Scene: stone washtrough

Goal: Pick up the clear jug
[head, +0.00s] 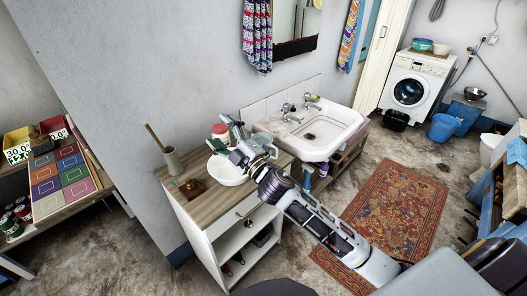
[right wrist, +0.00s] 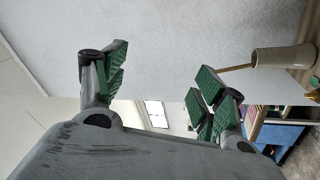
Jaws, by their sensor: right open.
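My right gripper (head: 227,137) reaches over the wooden-topped cabinet, above and beside a white bowl (head: 226,174). Its green-padded fingers are spread apart, and the right wrist view (right wrist: 163,84) shows nothing between them. I cannot make out a clear jug with certainty in either view. A greyish, partly see-through shape (head: 262,138) shows just behind the gripper by the sink, but I cannot tell what it is; the gripper and arm may hide part of it. My left gripper is not in view.
A beige pot with a stick (head: 172,161) stands on the cabinet's left; it also shows in the right wrist view (right wrist: 284,62). A small brown object (head: 192,188) lies in front. A red-lidded jar (head: 220,131) stands behind the gripper. A white sink (head: 322,130) is to the right.

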